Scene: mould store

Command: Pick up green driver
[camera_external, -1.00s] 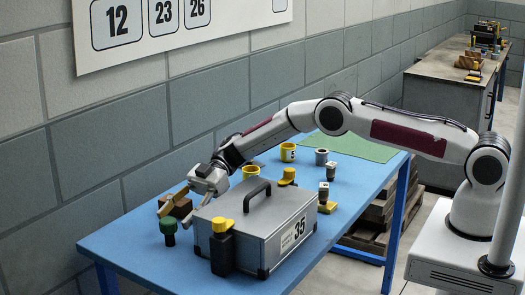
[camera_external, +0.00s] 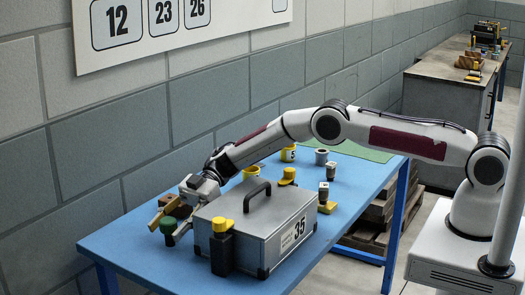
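The green driver (camera_external: 168,227) stands on the blue table near its left end, beside the grey toolbox (camera_external: 262,232) numbered 35. Its green top shows, and part of it is hidden by my gripper. My gripper (camera_external: 165,231) is low over the table with its fingers apart, one on each side of the driver in the picture. I cannot tell whether either finger touches it.
A brown block (camera_external: 172,203) lies just behind my gripper. A black driver with a yellow top (camera_external: 222,247) stands at the toolbox's front left. The table's front left corner is clear.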

